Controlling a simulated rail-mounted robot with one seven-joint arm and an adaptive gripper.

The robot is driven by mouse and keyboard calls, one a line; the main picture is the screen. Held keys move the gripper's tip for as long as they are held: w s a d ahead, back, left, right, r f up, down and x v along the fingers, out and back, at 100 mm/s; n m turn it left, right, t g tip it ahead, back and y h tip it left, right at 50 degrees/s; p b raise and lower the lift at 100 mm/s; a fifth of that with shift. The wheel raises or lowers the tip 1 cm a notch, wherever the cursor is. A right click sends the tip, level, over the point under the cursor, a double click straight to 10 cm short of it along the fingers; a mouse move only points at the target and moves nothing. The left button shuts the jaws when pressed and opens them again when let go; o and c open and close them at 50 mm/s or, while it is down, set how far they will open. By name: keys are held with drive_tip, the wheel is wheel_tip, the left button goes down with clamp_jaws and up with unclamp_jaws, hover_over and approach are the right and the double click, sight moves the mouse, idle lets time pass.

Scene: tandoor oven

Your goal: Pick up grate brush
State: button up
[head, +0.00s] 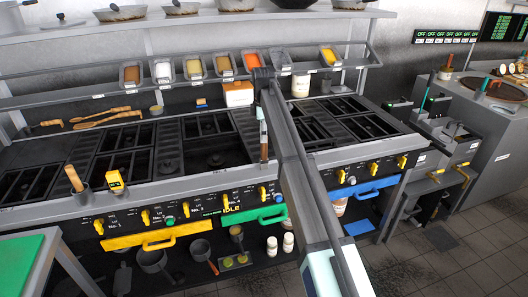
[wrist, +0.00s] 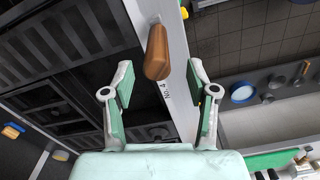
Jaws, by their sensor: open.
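A brown wooden handle (wrist: 157,52), which I take to be the grate brush's, rises by the stove's pale front ledge in the wrist view. It lies ahead of and between the spread fingers of my gripper (wrist: 159,76), which is open and empty. In the head view, my gripper (head: 263,127) hangs over the stove front, with the brown handle (head: 264,152) just below it. The brush's lower end is hidden, and I cannot tell whether a finger touches the handle.
Another wooden handle (head: 74,178) stands in a grey cup at the stove's left front, beside a yellow device (head: 116,181). A small orange and blue object (head: 201,103) sits at the back. Yellow knobs and a green bar handle (head: 254,214) line the front.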

sight(264, 145)
drive_tip(key=shift+w+f+p, duration=0.15)
drive_tip(key=shift+f+p, duration=1)
drive_tip(key=shift+f, duration=1.65)
clamp_jaws()
